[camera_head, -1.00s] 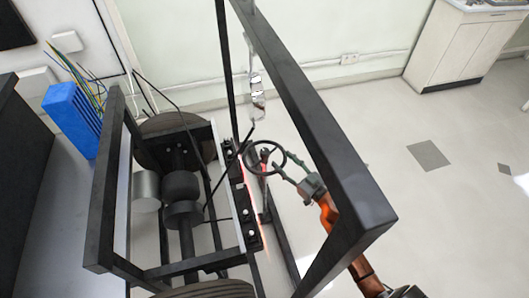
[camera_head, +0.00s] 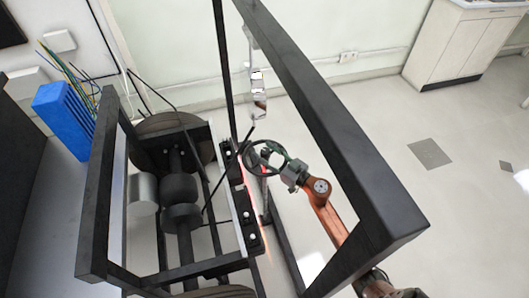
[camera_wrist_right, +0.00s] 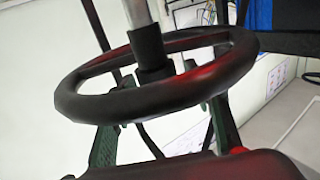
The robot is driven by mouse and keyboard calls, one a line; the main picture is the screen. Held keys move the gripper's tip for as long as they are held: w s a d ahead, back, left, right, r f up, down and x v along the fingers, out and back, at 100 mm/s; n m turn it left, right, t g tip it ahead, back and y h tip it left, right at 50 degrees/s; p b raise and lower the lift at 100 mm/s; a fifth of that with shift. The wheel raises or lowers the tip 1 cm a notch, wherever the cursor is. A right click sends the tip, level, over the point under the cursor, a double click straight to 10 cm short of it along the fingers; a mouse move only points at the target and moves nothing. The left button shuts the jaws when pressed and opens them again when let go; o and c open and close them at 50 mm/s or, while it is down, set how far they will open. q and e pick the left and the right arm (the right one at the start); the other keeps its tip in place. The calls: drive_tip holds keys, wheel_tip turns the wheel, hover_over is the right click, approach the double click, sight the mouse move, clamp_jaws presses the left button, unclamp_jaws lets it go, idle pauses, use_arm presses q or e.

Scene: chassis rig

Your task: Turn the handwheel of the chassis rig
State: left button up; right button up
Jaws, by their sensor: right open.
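The handwheel (camera_head: 247,161) is a dark ring on the inner side of the black chassis rig (camera_head: 335,145). In the right wrist view the handwheel (camera_wrist_right: 150,104) fills the middle, with its hub and a pale shaft rising above it. My right gripper (camera_head: 277,158) is at the right side of the wheel, its green fingers overlapping the rim. In the wrist view my right gripper (camera_wrist_right: 163,125) is open, with one finger on each side below the rim. I cannot tell whether the fingers touch the wheel. My left gripper is not in view.
The frame's thick upper bar and corner (camera_head: 395,225) stand close beside my right arm. Dark rollers (camera_head: 180,188) sit in the rig's left part. A blue box (camera_head: 64,112) with wires is at the left. The floor at right is open, before a cabinet (camera_head: 455,45).

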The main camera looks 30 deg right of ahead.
drive_tip(key=shift+c, duration=0.5)
clamp_jaws()
idle(0.3)
